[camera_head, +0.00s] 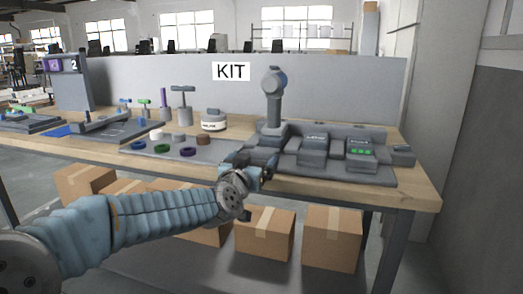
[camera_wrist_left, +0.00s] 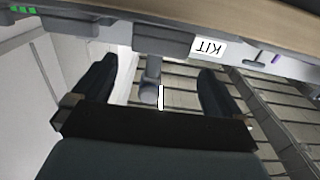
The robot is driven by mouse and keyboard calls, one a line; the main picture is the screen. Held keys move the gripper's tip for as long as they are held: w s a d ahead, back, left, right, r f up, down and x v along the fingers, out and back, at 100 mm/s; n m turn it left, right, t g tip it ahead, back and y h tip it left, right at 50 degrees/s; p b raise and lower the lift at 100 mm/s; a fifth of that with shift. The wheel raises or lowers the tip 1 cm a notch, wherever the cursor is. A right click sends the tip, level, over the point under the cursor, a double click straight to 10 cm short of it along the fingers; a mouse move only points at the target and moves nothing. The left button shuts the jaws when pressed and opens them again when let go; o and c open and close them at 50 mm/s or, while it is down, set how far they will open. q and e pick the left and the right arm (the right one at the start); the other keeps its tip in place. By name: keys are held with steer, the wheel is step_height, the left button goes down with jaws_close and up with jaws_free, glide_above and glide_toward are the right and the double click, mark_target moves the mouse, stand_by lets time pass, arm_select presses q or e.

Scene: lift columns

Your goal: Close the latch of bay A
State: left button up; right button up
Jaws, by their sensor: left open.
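A grey fixture (camera_head: 340,176) with several bays stands on the right part of the wooden bench. An upright grey lever with a round head (camera_head: 273,84) rises at its left end; it may be a latch standing open, but I cannot read a bay A label. To its right are a grey block (camera_head: 313,148) with small lettering and a block with green lights (camera_head: 360,153). My left gripper (camera_head: 266,168) is open at the front edge of the fixture, below and in front of the lever. In the left wrist view the lever (camera_wrist_left: 151,75) shows between the open fingers (camera_wrist_left: 157,68), beyond them.
Coloured rings (camera_head: 188,152) lie on a grey mat left of the gripper. Upright tools (camera_head: 182,100) and a round container (camera_head: 213,121) stand behind. A grey panel with a KIT sign (camera_head: 231,71) closes the back. Cardboard boxes (camera_head: 332,238) sit below the bench.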

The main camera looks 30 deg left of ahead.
mark_target(260, 152)
arm_select(q)
steer(key=x, duration=0.7)
steer(key=shift+p, duration=0.4)
arm_select(e)
steer(key=shift+r, duration=0.45)
arm_select(q)
steer(key=shift+c, duration=0.3)
